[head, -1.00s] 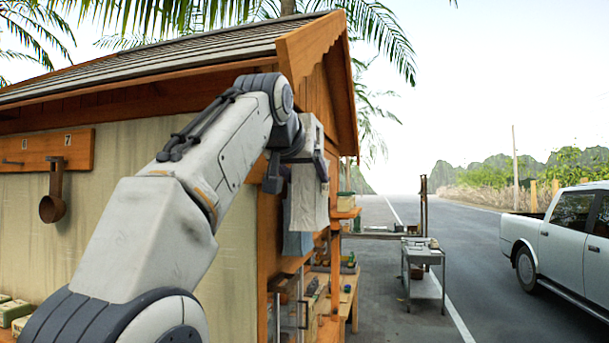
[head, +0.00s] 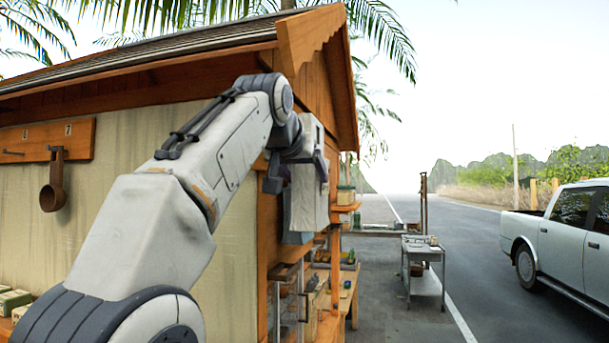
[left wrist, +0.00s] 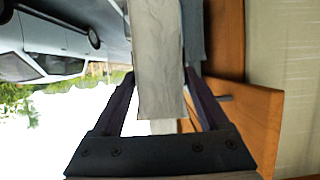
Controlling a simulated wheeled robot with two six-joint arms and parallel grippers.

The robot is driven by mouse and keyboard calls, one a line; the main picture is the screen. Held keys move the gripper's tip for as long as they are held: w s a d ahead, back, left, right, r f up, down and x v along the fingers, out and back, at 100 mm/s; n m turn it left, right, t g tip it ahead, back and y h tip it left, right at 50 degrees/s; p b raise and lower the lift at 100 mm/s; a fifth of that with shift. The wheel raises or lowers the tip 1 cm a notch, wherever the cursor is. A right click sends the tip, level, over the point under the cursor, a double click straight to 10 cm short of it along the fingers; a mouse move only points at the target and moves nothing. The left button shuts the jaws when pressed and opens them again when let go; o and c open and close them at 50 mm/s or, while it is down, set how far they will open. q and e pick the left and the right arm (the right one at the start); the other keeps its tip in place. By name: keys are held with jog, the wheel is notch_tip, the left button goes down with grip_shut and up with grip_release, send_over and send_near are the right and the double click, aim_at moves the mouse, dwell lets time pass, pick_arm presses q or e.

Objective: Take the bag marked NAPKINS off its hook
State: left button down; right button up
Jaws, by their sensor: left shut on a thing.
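A pale cloth bag (head: 309,205) hangs by the corner of the hut, with my left gripper (head: 297,172) at its top. In the left wrist view, which is upside down, my left gripper (left wrist: 160,80) is shut on the pale bag (left wrist: 158,50), its fingers on either side. No NAPKINS lettering is readable on it. A blue-grey bag (head: 296,237) hangs close behind and shows in the left wrist view (left wrist: 194,30). A peg (left wrist: 225,98) sticks out from an orange board (left wrist: 250,120); whether the pale bag touches it I cannot tell. My right gripper is out of view.
The hut wall (head: 120,195) is close by my left arm, with a ladle (head: 53,187) on a numbered rail (head: 85,140). Shelves and a bench (head: 345,290) line the hut's side. A grey cart (head: 423,270) and a white pickup (head: 560,230) stand right. Open road lies between.

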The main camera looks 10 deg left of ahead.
aim_at(304, 196)
pick_arm(q)
jog(key=shift+f+b, duration=1.95)
jog(key=shift+f, duration=0.4)
jog(key=d+p, duration=0.1)
jog(key=d, duration=0.9)
jog(key=shift+s, duration=0.15)
dwell(0.7)
jog(key=shift+p, duration=0.3)
jog(key=shift+s+d+p, duration=0.1)
jog(key=shift+d+p, duration=0.6)
jog(key=shift+d, duration=1.8)
